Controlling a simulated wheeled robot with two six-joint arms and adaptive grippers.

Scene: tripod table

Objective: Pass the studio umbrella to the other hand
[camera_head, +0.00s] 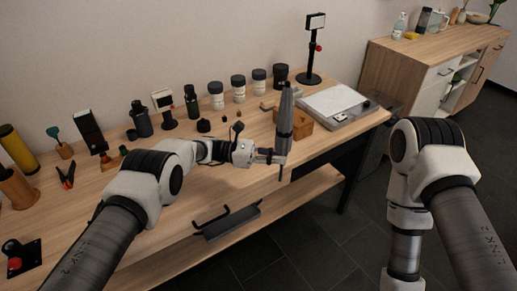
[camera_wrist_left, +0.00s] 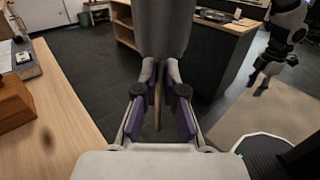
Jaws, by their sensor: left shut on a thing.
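The studio umbrella (camera_head: 286,112) is folded, grey and slim, held nearly upright over the front edge of the table. Its pointed end is up and its thin shaft is down. My left gripper (camera_head: 277,158) is shut on the shaft below the canopy. In the left wrist view, the grey canopy (camera_wrist_left: 165,28) rises above the purple-padded fingers (camera_wrist_left: 158,112), with the shaft between them. My right arm hangs to the right of the table, away from the umbrella. Its gripper is below the head view; in the left wrist view the right gripper (camera_wrist_left: 258,80) is small, fingers apart and empty.
The wooden table (camera_head: 110,205) carries bottles, jars and small gear along the back. A brown box (camera_head: 302,122) and a grey flat device (camera_head: 335,105) stand behind the umbrella. A wooden cabinet (camera_head: 420,62) is at the back right.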

